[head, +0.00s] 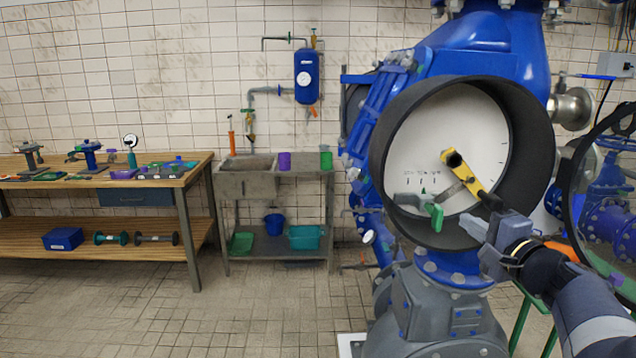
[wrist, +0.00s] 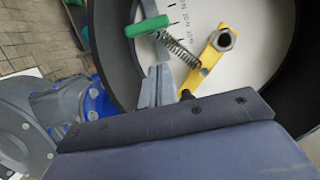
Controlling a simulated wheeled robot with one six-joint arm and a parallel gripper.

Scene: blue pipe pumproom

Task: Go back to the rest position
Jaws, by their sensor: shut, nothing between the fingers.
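My gripper (head: 490,221) reaches from the lower right to the lower front of a large round gauge (head: 484,120) with a dark rim and white face. My gripper is shut and holds nothing. In the wrist view, a grey finger (wrist: 157,85) shows in front of the gauge face, close to a spring (wrist: 178,48). A yellow lever (head: 462,172) with a dark hub and a green-tipped part (head: 436,213) are on the gauge. I cannot tell whether my fingers touch any of these parts.
Blue pipework (head: 480,42) stands around the gauge, with a grey flanged body (head: 445,300) below. A round dark-rimmed frame (head: 567,165) is close to my arm at the right. A sink stand (head: 243,184) and a wooden workbench (head: 190,172) stand at the left. The tiled floor (head: 240,310) before them is clear.

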